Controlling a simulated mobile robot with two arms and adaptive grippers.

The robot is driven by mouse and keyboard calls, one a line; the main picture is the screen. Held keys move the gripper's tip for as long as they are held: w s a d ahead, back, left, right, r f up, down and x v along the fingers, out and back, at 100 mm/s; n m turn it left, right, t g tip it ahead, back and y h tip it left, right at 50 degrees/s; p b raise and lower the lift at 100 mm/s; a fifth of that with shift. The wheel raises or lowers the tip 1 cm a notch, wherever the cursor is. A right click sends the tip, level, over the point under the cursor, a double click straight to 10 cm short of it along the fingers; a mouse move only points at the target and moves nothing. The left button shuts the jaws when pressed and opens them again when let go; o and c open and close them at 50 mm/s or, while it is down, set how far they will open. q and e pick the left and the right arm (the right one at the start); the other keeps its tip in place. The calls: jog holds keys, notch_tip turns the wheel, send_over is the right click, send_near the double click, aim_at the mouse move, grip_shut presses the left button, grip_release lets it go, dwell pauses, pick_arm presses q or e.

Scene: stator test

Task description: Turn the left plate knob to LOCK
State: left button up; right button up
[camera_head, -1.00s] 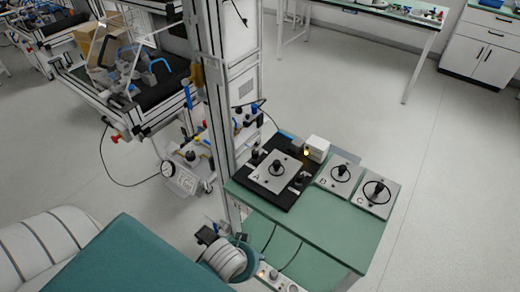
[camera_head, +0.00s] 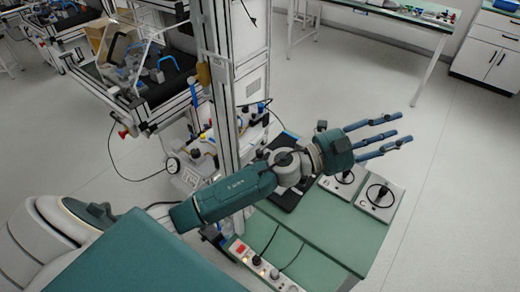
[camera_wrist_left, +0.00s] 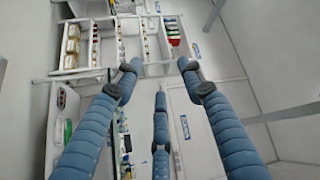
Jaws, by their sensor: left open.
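My left gripper (camera_head: 398,132) reaches in from the left across the bench, with its three fingers spread open and pointing right. It is empty and appears above the small plates, with no contact visible. In the left wrist view the three blue fingers (camera_wrist_left: 160,100) are apart with nothing between them. My forearm and wrist cover plate A and its knobs, including the left one, so its setting cannot be read. Only edges of the black base (camera_head: 286,199) show around the arm. Plate B (camera_head: 343,180) and plate C (camera_head: 380,203), each with a dark knob, lie to the right.
The green bench top (camera_head: 325,235) is bare at the front. A metal column (camera_head: 222,90) and a framed workstation (camera_head: 150,95) stand to the left. Open floor lies beyond the bench.

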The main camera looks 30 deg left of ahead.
pick_arm(q)
notch_tip(320, 180, down, 3)
jog(key=d+m+g+h, duration=0.1)
jog(key=d+m+g, duration=0.1)
jog(key=m+g, duration=0.3)
jog(key=g+y, duration=1)
jog(key=y, duration=0.5)
send_over(260, 151)
notch_tip(260, 151, down, 11)
notch_tip(260, 151, down, 10)
jog(key=shift+r+p, duration=0.25)
jog(key=shift+p, duration=1)
jog(key=shift+a+f, duration=0.1)
jog(key=shift+f, duration=0.4)
pick_arm(e)
notch_tip(260, 151, up, 3)
jog(key=shift+f, duration=0.2)
